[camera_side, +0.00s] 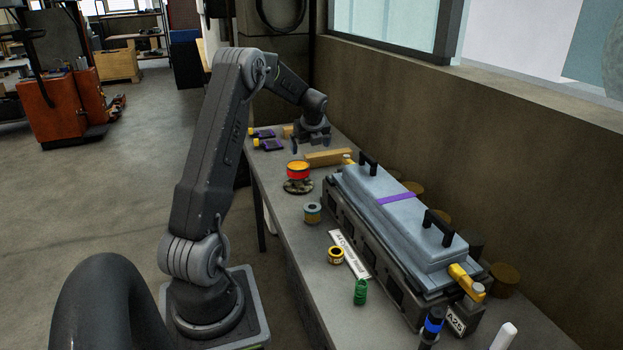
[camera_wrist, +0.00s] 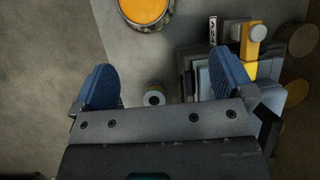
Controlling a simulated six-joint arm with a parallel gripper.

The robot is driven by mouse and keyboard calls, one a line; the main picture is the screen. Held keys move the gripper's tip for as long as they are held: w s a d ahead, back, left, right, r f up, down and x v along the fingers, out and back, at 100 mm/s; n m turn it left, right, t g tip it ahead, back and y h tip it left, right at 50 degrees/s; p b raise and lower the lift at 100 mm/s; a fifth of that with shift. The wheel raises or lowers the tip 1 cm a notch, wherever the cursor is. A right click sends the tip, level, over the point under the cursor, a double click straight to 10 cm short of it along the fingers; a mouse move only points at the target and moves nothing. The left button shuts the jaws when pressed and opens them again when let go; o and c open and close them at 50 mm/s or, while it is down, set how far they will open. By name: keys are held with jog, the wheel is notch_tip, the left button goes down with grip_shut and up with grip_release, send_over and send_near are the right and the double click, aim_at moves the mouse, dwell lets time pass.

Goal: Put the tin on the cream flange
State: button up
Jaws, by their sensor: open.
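My gripper (camera_side: 312,140) is open and empty, held above the far part of the bench. Its blue fingertips (camera_wrist: 160,88) are spread wide in the wrist view. A red tin with an orange top (camera_side: 298,169) stands at the bench's left side, on or against a mottled dark round piece (camera_side: 298,187); the orange top (camera_wrist: 144,8) is cut off at the top of the wrist view. I cannot tell for certain which piece is the cream flange.
A long grey engine cover with black handles (camera_side: 405,220) fills the bench's right side. A yellow ring-shaped piece (camera_side: 336,255), a green cylinder (camera_side: 360,291) and a white label strip (camera_side: 349,254) lie nearer. A wooden block (camera_side: 328,157) and purple bottles (camera_side: 267,144) are at the far end.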

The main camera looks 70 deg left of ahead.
jog(key=d+r+n+t+h, duration=0.15)
jog(key=d+r+n, duration=0.35)
jog(key=d, duration=1)
jog(key=d+r+n+t, duration=0.2)
jog(key=d+r+n, duration=0.2)
jog(key=d+r, duration=0.7)
jog(key=s+d+f+n+h, duration=0.2)
jog(key=s+d+n, duration=0.2)
jog(key=s+d, duration=0.3)
jog(key=s+d+f+n+t+h, duration=0.1)
jog(key=s+d+n, duration=0.3)
jog(key=s+d, duration=0.4)
jog(key=d+f+h, duration=0.1)
jog(key=d, duration=0.6)
jog(key=shift+f+n, duration=0.25)
jog(key=shift+n, duration=0.15)
